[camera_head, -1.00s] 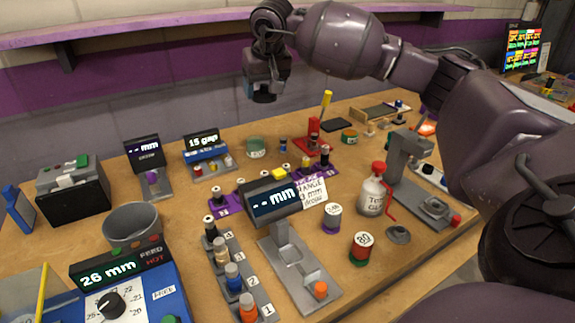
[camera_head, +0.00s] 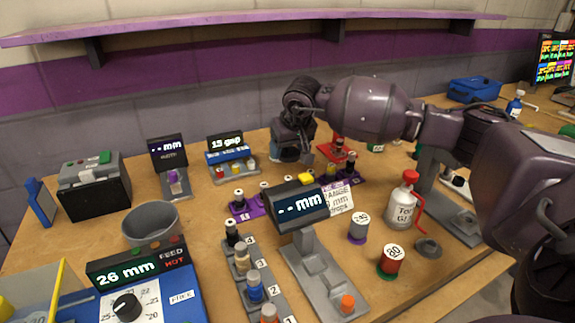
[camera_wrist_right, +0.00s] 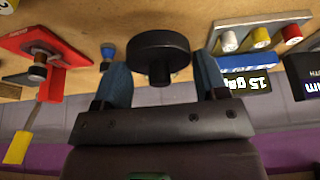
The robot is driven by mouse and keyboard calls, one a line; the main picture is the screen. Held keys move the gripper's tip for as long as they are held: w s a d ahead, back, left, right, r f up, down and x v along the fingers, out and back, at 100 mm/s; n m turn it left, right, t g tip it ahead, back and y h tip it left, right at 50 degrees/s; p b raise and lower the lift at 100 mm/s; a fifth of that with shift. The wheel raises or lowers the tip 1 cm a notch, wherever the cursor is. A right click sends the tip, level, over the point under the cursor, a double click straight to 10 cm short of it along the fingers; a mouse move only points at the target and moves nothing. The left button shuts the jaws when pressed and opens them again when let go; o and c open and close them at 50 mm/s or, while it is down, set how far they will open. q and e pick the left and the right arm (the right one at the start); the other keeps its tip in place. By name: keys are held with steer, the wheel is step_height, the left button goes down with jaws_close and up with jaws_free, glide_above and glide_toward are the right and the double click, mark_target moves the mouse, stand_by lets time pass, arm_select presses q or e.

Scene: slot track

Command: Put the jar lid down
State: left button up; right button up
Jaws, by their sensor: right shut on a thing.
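The jar lid (camera_wrist_right: 158,50) is a dark round disc with a short knob, seen between the blue fingers of my right gripper (camera_wrist_right: 160,82) in the right wrist view. My right gripper is shut on it. In the head view my right gripper (camera_head: 289,156) points down, low over the back of the workbench, to the right of the 15 gap display. There the lid cannot be made out clearly, and whether it touches anything beneath is hidden. The green open jar is hidden behind the gripper. My left gripper is not in view.
The 15 gap display (camera_head: 228,141) stands left of the gripper, and a red stand (camera_head: 336,150) to its right. Purple racks with small bottles are in front. A grey bowl (camera_head: 150,222), a white bottle (camera_head: 404,208) and spools stand nearer. A shelf (camera_head: 250,20) runs above.

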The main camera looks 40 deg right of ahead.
mark_target(287, 171)
steer(key=shift+f, duration=0.75)
step_height(287, 171, down, 4)
steer(key=shift+r+b, duration=0.1)
steer(key=shift+b, duration=0.2)
steer(key=shift+r, duration=0.15)
steer(key=shift+f, duration=0.2)
steer(key=o, duration=0.9)
